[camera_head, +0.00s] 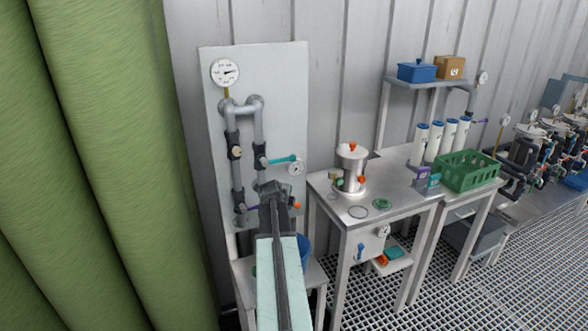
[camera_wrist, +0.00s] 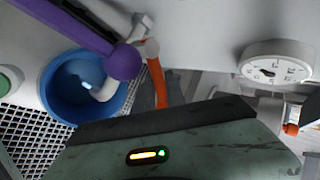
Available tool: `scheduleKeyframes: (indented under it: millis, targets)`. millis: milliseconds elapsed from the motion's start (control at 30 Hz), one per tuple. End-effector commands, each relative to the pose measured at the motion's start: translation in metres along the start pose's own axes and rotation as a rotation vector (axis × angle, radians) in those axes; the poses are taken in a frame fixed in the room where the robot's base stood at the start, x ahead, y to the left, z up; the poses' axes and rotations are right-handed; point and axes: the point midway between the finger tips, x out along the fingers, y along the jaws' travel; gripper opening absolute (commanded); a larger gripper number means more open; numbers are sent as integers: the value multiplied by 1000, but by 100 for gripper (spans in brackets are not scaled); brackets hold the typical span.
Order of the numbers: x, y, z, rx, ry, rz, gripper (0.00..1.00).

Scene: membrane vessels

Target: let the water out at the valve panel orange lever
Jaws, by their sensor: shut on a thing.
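The valve panel (camera_head: 278,100) is a pale upright board with grey pipes. In the wrist view the orange lever (camera_wrist: 156,78) hangs from a grey fitting, and its lower end goes out of sight behind the dark edge of my gripper (camera_wrist: 165,118). In the head view my gripper (camera_head: 275,190) is at the lower right of the panel, and an orange tip (camera_head: 296,205) shows just right of it. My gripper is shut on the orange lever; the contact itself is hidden. A purple lever (camera_wrist: 95,32) is left of the orange one.
A blue bucket (camera_wrist: 52,82) with a pale pipe end over it is below the levers; its water level is unclear. A teal lever (camera_head: 280,159) is above my gripper.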

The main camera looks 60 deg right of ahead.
Motion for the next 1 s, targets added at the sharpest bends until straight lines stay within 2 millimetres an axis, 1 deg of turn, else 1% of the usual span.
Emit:
scheduleKeyframes:
  millis: [33,167,433,700,1000]
  targets:
    - [1,-2,-3,-6,-3,-3,0]
    - [2,-2,-4,-23,-17,-1,0]
    - [13,-12,-4,-204,-207,1,0]
    - [15,-15,-3,-258,-259,0,0]
    - [25,-25,4,-457,-465,1,0]
